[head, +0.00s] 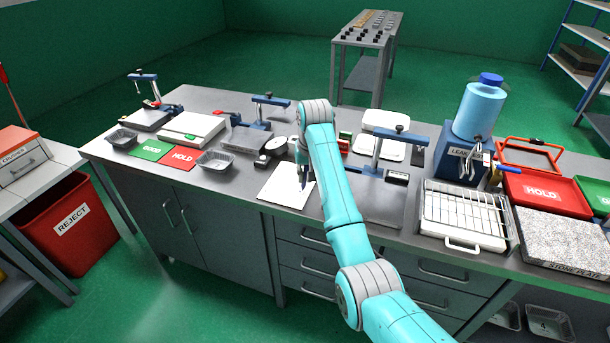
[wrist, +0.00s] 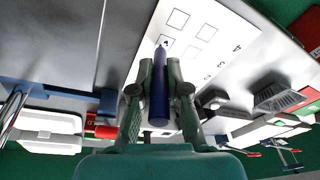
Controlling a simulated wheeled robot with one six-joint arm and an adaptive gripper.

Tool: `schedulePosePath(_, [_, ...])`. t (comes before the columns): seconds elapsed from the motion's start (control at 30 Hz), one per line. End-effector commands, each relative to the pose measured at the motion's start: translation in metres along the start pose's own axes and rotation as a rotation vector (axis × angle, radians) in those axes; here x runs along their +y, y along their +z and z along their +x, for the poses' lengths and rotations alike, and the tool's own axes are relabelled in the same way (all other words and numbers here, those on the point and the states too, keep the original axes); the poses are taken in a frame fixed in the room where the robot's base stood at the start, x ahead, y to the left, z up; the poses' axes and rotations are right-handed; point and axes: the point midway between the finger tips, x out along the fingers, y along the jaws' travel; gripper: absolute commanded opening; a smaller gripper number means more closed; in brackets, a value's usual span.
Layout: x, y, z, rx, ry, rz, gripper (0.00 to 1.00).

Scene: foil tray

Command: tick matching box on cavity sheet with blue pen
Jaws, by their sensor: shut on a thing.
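The white cavity sheet (head: 277,190) lies flat near the bench's front edge in the head view. In the wrist view the sheet (wrist: 228,43) shows several printed boxes with numbers beside some. My gripper (wrist: 160,92) is shut on the blue pen (wrist: 158,100), with its fingers on either side of the barrel. The pen points at the sheet, its tip beside a box (wrist: 165,42) that has a small dark mark in it. I cannot tell whether the tip touches the paper. In the head view my gripper (head: 303,172) is over the sheet's right part, partly hidden by my arm.
A round dial gauge (head: 277,146) stands just behind the sheet. A blue-armed stand (head: 378,150) and a wire rack (head: 462,212) are to the right.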

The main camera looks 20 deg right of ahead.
Motion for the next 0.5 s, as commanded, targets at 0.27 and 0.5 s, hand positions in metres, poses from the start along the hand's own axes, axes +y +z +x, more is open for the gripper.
schedulePosePath(0.27, [-0.001,-0.002,-0.01,0.001,0.0,0.0,0.0])
schedulePosePath(0.5, [-0.002,-0.006,-0.027,0.002,0.0,0.0,0.0])
